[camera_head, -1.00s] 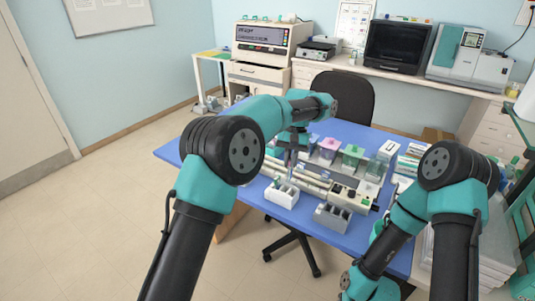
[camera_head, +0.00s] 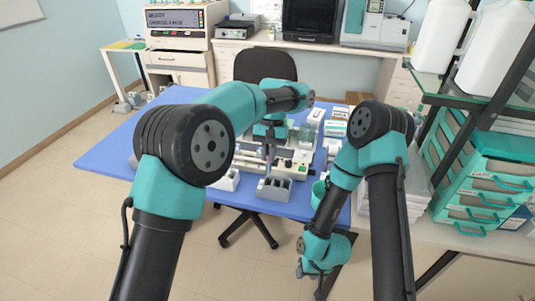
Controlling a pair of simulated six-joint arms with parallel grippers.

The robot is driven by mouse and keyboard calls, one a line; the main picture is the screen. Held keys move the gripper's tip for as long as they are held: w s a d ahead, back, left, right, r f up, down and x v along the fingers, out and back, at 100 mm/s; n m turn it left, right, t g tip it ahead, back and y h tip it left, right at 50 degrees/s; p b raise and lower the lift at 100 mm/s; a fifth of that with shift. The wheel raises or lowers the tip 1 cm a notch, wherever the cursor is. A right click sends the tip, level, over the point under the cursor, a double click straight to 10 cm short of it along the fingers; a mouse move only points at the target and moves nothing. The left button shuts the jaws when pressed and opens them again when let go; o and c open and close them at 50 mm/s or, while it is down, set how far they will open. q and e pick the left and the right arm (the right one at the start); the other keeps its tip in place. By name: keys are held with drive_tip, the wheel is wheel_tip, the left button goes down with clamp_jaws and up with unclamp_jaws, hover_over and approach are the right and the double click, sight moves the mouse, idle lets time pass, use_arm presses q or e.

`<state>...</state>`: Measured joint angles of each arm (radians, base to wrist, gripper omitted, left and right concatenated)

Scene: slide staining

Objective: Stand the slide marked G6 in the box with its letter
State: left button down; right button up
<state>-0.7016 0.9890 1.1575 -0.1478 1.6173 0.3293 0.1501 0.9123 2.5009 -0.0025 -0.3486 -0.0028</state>
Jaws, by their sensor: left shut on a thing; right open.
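My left gripper (camera_head: 268,152) is over the blue table, pointing down above the grey slotted box (camera_head: 274,188). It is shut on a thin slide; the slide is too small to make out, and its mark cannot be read. A white slotted box (camera_head: 228,181) stands to the left of the grey box, partly hidden by my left arm. No letter can be read on either box. My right gripper (camera_head: 316,271) hangs low in front of the table's right edge, open and away from the boxes.
A pale staining device (camera_head: 290,160) lies behind the boxes, with coloured jars partly hidden behind my arm. Small cartons (camera_head: 335,120) stand at the back right of the blue table (camera_head: 110,150). The table's left side is clear. A rack of green trays (camera_head: 490,185) stands at right.

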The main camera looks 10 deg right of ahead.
sight(268, 174)
use_arm(q)
drive_tip(key=shift+f, duration=0.1)
drive_tip(key=shift+f, duration=3.8)
drive_tip(key=shift+f, duration=0.3)
drive_tip(key=c, duration=1.1)
unclamp_jaws()
